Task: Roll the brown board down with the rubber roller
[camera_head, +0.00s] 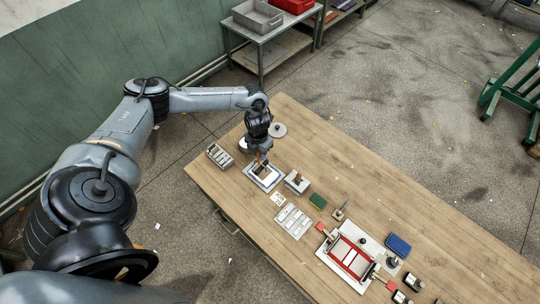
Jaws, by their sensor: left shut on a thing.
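My left gripper (262,160) points down over a pale framed plate (272,183) near the table's far left end. It is shut on a small handled tool, which looks like the rubber roller; the jaws hide most of it. The brown board seems to lie inside the frame, under the tool, but it is too small and covered to make out well. I cannot tell whether the tool touches it. My right gripper is not in view.
On the wooden table (390,178) are a slotted rack (220,155), a grey block (297,182), a green pad (318,201), a pale card sheet (293,221), a red-framed press (350,256) and a blue pad (398,245). The table's back right is clear.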

